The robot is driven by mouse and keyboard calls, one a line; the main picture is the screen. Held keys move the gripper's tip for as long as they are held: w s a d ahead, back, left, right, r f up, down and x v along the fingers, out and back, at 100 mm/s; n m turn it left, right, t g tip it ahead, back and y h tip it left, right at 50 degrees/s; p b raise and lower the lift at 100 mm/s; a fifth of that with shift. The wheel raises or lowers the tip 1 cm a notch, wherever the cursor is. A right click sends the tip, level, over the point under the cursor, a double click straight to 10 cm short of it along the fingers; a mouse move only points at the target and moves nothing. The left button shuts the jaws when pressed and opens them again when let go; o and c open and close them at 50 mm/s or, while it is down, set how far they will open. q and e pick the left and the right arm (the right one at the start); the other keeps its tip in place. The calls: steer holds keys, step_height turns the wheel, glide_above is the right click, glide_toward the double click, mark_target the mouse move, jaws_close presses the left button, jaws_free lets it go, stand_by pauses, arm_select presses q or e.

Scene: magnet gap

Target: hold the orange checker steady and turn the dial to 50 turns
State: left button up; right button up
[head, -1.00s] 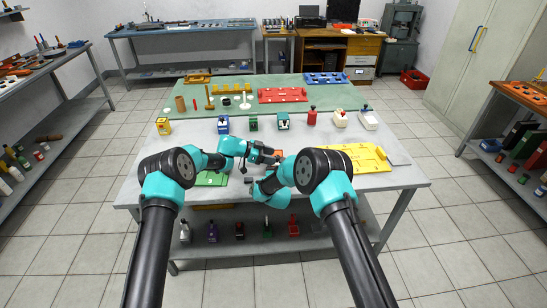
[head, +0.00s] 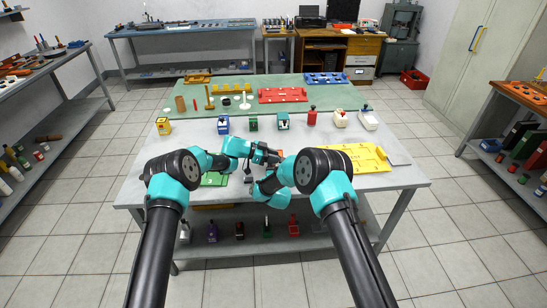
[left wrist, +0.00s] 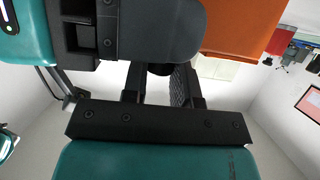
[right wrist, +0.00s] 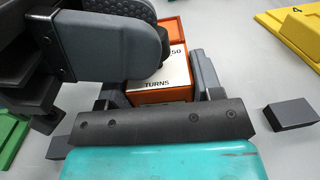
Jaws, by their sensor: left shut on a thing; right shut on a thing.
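The orange checker (right wrist: 158,97) stands on the table, a small orange box with a white face on which "50" and "TURNS" can be read. In the right wrist view my right gripper (right wrist: 161,82) is shut on it, one finger on each side. My left gripper (head: 269,157) is at the checker from the other side, and its dark finger covers part of the white face. In the left wrist view its fingers are closed around a small dark knob, seemingly the dial (left wrist: 160,69), with the orange body (left wrist: 240,28) close by. The dial's pointer is hidden.
A yellow plate (head: 352,157) lies to the right and a green one (head: 214,179) to the left. A small dark block (right wrist: 291,113) lies right of the right gripper. Several small coloured items, including a red bottle (head: 312,118), stand in a row behind.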

arm_select(q)
steer(key=shift+w+r+m+g, duration=0.1)
steer(key=shift+w+m+g, duration=0.1)
steer(key=shift+m+g, duration=0.45)
steer(key=shift+w+r+m+g, duration=0.1)
steer(key=shift+w+m+g, duration=0.1)
steer(key=shift+m+g, duration=0.4)
steer(key=shift+s+f+m+g, duration=0.15)
steer(key=shift+m+g, duration=0.2)
steer(key=shift+g, duration=0.2)
steer(key=o, duration=0.9)
steer(key=shift+o, duration=0.2)
step_height(320, 180, up, 10)
steer(key=shift+c, duration=0.4)
